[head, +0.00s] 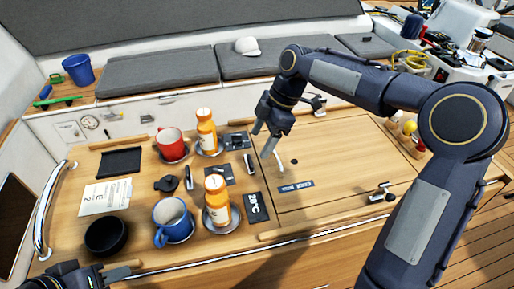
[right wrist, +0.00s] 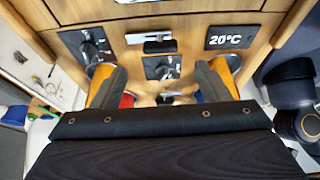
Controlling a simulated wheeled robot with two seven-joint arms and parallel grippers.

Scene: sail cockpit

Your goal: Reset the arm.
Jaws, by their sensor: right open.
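My right arm reaches in from the right in the head view. Its gripper (head: 264,142) hangs above the wooden table between the orange bottles and the hatch panel. In the right wrist view the two fingers (right wrist: 163,84) stand wide apart with nothing between them. My left gripper (head: 112,274) shows only in part at the bottom left edge, low beside the table's front, and its jaw state is unclear.
A red mug (head: 171,144), a blue mug (head: 172,222), two orange bottles (head: 207,132) (head: 216,195) and a black bowl (head: 105,235) stand on the table. The hatch panel (head: 345,165) is mostly clear.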

